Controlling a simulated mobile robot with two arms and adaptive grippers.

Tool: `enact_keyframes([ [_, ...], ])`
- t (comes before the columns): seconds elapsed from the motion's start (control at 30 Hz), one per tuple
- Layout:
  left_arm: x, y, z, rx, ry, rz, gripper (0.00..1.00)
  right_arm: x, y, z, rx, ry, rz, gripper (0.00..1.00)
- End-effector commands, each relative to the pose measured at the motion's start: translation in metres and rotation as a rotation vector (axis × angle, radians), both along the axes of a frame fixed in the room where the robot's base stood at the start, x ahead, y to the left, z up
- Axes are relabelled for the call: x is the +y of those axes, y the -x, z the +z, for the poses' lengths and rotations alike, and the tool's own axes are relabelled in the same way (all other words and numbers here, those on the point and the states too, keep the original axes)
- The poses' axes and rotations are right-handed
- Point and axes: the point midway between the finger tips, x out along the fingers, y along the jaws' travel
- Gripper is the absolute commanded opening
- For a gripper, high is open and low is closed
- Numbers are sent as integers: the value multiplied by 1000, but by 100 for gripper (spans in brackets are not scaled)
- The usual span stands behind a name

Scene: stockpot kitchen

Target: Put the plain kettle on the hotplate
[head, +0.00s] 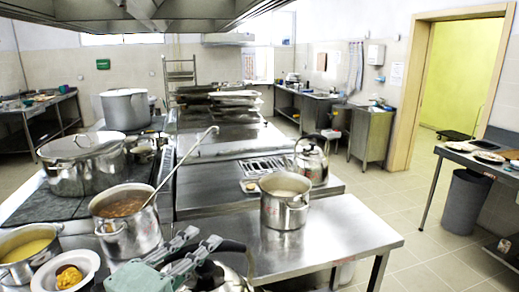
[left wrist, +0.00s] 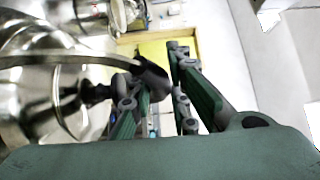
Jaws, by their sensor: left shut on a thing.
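A steel kettle with a black handle (head: 236,248) is at the bottom edge of the head view, mostly cut off and partly behind my left gripper (head: 200,239). In the left wrist view its shiny body (left wrist: 35,105), lid knob and curved handle fill the left side. The gripper's fingers (left wrist: 160,95) are shut on the dark part of the handle. Another steel kettle (head: 311,163) with a black handle stands on the steel counter behind the pot. A dark cooking surface (head: 42,204) lies at the left under several pots; I cannot tell whether it is the hotplate. My right gripper is not seen.
An open pot (head: 286,207) stands on the steel counter (head: 345,228), which has bare room to its right. At the left are a soup pot (head: 128,232) with a ladle, a lidded pot (head: 85,170), a yellow soup pot (head: 22,255) and a white bowl (head: 88,262).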

Motion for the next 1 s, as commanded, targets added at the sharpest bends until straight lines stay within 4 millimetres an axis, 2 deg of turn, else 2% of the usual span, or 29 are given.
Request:
enact_keyframes([
  [0.03,0,0,4,-15,3,5,0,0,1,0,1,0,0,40],
  [0.17,3,0,-3,-14,4,27,0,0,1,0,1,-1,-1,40],
  [0.47,14,-1,-28,-11,5,108,0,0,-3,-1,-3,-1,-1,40],
  [0.67,27,4,-54,-7,5,194,0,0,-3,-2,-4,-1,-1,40],
  [1.0,60,27,-111,-5,5,387,0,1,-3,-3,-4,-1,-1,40],
])
